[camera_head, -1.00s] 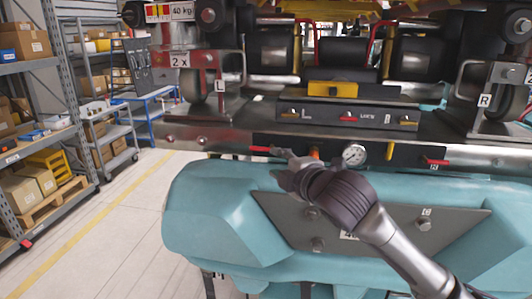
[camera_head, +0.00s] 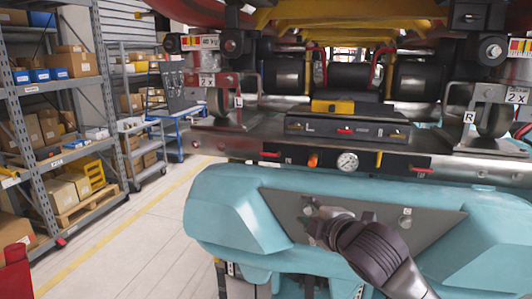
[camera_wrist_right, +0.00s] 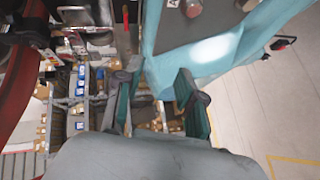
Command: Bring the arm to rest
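My right arm comes in from the lower right in the head view, with its gripper (camera_head: 320,222) in front of the grey plate (camera_head: 430,228) on the teal coaster body (camera_head: 225,215). The gripper is below the control panel. In the right wrist view the two fingers (camera_wrist_right: 158,100) stand apart, with only distant shelves seen between them. Nothing is held. The teal body passes close beside the right finger in that view; I cannot tell whether they touch. My left gripper is not in view.
The dark panel carries a gauge (camera_head: 347,162), an orange knob (camera_head: 313,160) and red levers, one at the left (camera_head: 269,154). A yellow handle (camera_head: 333,106) sits above. Shelves with boxes (camera_head: 75,140) stand at left. The floor (camera_head: 130,235) between is clear.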

